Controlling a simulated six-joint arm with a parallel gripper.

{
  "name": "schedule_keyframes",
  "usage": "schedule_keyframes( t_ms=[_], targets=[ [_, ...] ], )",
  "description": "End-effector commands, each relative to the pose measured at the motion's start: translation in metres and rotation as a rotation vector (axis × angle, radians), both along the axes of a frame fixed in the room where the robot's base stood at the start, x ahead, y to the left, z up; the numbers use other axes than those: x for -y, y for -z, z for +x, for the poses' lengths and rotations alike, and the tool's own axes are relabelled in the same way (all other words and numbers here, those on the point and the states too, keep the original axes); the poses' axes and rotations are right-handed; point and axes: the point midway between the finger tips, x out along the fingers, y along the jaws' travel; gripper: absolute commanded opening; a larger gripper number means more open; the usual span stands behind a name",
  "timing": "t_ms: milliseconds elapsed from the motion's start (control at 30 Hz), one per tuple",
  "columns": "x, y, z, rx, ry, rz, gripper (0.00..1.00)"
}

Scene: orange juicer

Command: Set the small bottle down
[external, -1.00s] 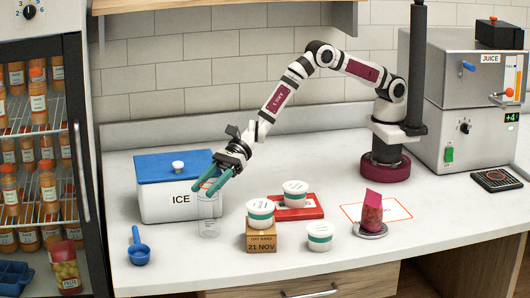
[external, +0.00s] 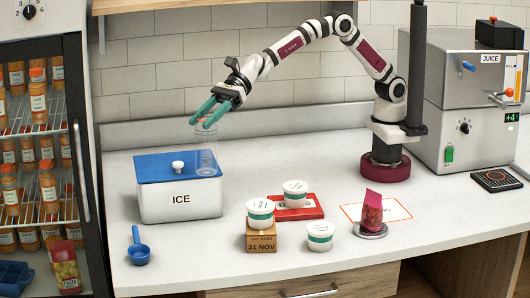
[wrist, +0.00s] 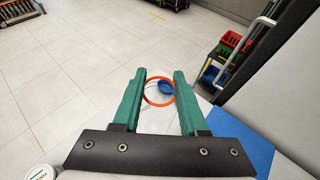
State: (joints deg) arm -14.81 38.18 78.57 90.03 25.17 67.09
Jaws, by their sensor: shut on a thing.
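The small bottle (external: 206,155) is clear and empty-looking, with an orange rim. It hangs upright from my gripper (external: 204,115), whose green fingers are shut on its top. In the external view its lower end overlaps the right part of the ice box's blue lid (external: 150,168); I cannot tell whether they touch. In the wrist view the bottle's orange rim (wrist: 147,97) shows between the fingertips (wrist: 159,85), and the blue scoop is seen through it.
The white ice box (external: 180,205) stands at left, with the blue scoop (external: 139,254) in front. White tubs (external: 260,212) stand on a cardboard box, a red tray (external: 312,208) and the counter. A red pouch (external: 372,210) stands right. Counter between ice box and tubs is clear.

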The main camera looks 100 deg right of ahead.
Motion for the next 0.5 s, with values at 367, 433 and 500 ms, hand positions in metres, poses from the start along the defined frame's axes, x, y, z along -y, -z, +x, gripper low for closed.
schedule_keyframes(
  t_ms=[367,433,500],
  targets=[
    [0.017,-0.047,0.005,-0.003,0.026,0.001,0.0],
    [0.032,-0.047,0.008,-0.004,0.049,0.001,0.0],
    [0.048,-0.046,0.012,-0.006,0.073,0.001,0.0]
  ],
)
